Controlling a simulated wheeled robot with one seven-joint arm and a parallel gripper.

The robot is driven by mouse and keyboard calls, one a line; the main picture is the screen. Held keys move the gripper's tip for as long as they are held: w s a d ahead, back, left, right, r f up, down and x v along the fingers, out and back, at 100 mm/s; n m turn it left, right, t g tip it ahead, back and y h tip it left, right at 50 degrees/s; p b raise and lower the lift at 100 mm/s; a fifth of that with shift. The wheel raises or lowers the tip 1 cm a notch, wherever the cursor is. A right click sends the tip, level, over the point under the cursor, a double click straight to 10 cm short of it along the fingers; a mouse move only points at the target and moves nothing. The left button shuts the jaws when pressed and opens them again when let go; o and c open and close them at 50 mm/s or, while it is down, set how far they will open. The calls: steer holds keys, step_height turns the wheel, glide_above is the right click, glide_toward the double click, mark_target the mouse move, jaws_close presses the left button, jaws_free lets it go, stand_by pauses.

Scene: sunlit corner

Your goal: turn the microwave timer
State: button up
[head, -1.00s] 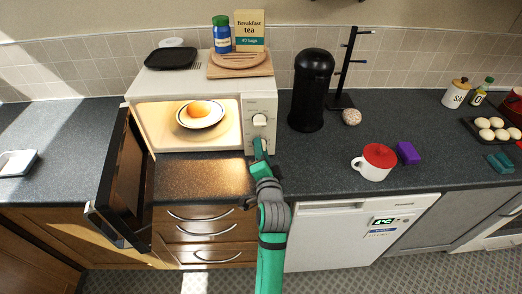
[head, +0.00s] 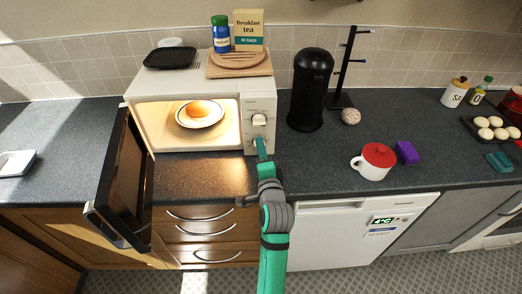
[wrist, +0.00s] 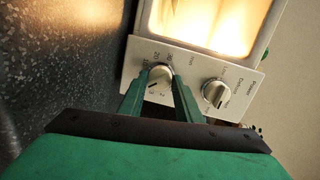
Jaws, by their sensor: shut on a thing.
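The white microwave (head: 147,86) stands on the counter with its door (head: 122,180) swung wide open to the left. Its lit inside holds a plate (head: 184,123) with a round orange-brown food item (head: 198,109). In the wrist view, the silver timer knob (wrist: 160,76) has printed numbers around it. My gripper (wrist: 161,88) has one green finger on each side of this knob and is shut on it. In the head view, my gripper (head: 259,143) covers the lower knob. The power knob (head: 259,119) sits above it, and shows in the wrist view (wrist: 215,92), apart from my fingers.
A black canister (head: 311,90) and a black mug stand (head: 345,70) are right of the microwave.

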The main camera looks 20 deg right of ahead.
steer(key=o, duration=1)
steer(key=shift+s, duration=0.1)
steer(key=s, duration=0.3)
steer(key=s+a, duration=0.1)
steer(key=s, duration=0.3)
steer(key=s+a, duration=0.1)
steer(key=s, duration=0.2)
steer(key=shift+s+r, duration=0.2)
steer(key=shift+r, duration=0.2)
